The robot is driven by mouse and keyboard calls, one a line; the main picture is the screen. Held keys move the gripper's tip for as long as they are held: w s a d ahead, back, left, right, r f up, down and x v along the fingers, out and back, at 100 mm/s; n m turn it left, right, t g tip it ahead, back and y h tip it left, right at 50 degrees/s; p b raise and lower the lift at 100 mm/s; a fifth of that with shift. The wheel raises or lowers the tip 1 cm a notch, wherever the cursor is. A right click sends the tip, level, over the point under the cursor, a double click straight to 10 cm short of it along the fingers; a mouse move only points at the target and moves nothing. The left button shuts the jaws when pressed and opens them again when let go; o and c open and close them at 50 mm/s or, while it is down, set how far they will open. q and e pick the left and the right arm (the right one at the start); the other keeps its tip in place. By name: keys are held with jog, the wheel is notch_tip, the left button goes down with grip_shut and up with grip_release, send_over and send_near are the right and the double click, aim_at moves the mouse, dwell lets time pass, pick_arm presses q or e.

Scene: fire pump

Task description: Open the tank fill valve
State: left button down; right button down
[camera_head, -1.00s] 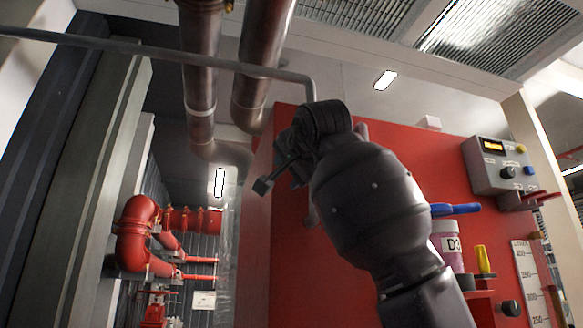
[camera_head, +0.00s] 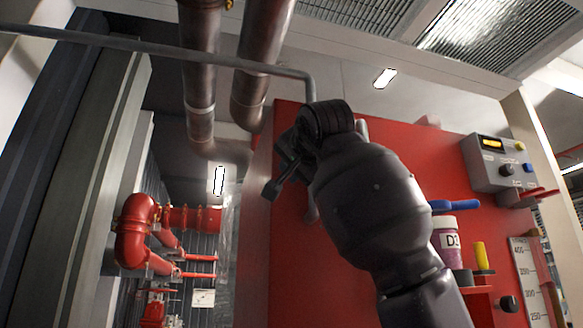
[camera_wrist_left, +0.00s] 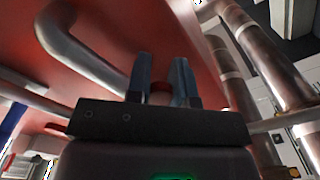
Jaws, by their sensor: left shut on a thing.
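My left arm rises through the middle of the head view. Its gripper (camera_head: 282,172) is by the red tank panel (camera_head: 400,135), beside a grey pipe (camera_head: 310,88) that bends down behind the arm. In the left wrist view, the two fingers (camera_wrist_left: 163,82) are close together with a small red piece (camera_wrist_left: 160,88) between them. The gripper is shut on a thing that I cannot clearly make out. The valve body is hidden by my arm and gripper. A blue lever (camera_head: 455,205) sticks out right of my arm. My right gripper is not in view.
Two thick brown pipes (camera_head: 200,75) hang from the ceiling at the upper left of the arm. Red pipework (camera_head: 135,230) stands at the lower left. A control box (camera_head: 497,160), a D3 jar (camera_head: 450,242) and a level gauge (camera_head: 530,275) are at the right.

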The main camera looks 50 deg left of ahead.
pick_arm(q)
jog(key=c, duration=1)
grip_release()
jog(key=b+v, duration=0.2)
jog(key=v, duration=0.9)
jog(key=shift+b, duration=0.3)
jog(key=shift+a, duration=0.1)
